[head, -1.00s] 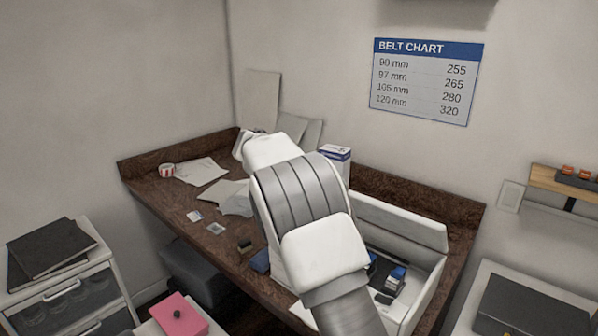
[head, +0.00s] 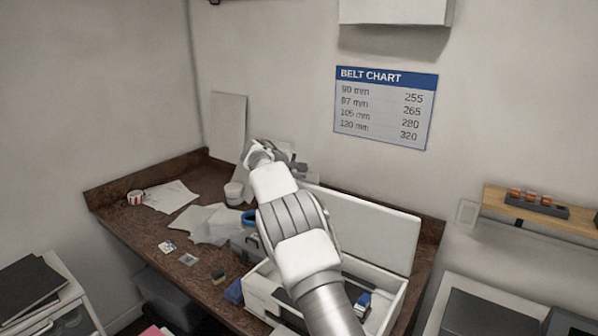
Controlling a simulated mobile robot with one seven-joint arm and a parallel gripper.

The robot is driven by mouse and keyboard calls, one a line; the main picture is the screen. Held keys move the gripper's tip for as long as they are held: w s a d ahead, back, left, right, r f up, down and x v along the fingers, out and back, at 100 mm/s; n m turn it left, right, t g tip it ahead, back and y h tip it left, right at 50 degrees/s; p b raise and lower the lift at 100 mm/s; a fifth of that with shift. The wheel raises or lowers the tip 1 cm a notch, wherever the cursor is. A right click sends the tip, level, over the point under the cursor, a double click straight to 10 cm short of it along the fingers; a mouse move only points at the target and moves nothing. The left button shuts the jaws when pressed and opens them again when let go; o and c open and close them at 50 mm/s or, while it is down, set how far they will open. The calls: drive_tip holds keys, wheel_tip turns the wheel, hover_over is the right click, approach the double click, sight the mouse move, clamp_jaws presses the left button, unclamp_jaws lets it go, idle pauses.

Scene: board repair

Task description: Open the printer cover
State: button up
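The white printer (head: 258,290) stands on the brown desk, right of centre in the head view. Its long white cover (head: 368,228) stands raised along the back, and the inside is exposed. A blue-and-white part (head: 362,303) and dark parts show inside. My arm crosses in front of the printer and hides its middle. My gripper (head: 290,158) is at the far end of the arm, beyond the printer near the wall, apart from the visible part of the cover. It is small and partly hidden, so its fingers cannot be made out.
Loose papers (head: 170,196), a striped cup (head: 135,197) and a white tub (head: 234,193) lie on the left and middle of the desk (head: 150,238). A shelf (head: 560,222) is on the right wall.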

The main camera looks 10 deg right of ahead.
drive_tip(key=b+v, duration=0.4)
drive_tip(key=v, duration=1.3)
drive_tip(key=shift+r+b, duration=0.15)
drive_tip(key=shift+b, duration=0.2)
drive_tip(key=shift+s, duration=0.15)
drive_tip(key=s+d+m+g+y, duration=0.15)
drive_tip(key=s+d, duration=0.35)
drive_tip(key=s, duration=0.5)
drive_tip(key=s+d+m+g+y, duration=0.1)
drive_tip(key=s+d+m+y, duration=0.2)
drive_tip(key=s+d, duration=0.5)
drive_tip(key=s+a+f+m+y, duration=0.1)
drive_tip(key=s+f, duration=0.2)
drive_tip(key=s, duration=0.6)
drive_tip(key=s+a+f+m+y+b, duration=0.1)
drive_tip(key=s+a+f+m, duration=0.1)
drive_tip(key=s, duration=0.7)
drive_tip(key=s+a+f+m+y, duration=0.1)
drive_tip(key=s+f, duration=0.3)
drive_tip(key=s, duration=0.6)
drive_tip(key=shift+a+f+y, duration=0.35)
drive_tip(key=shift+y, duration=0.1)
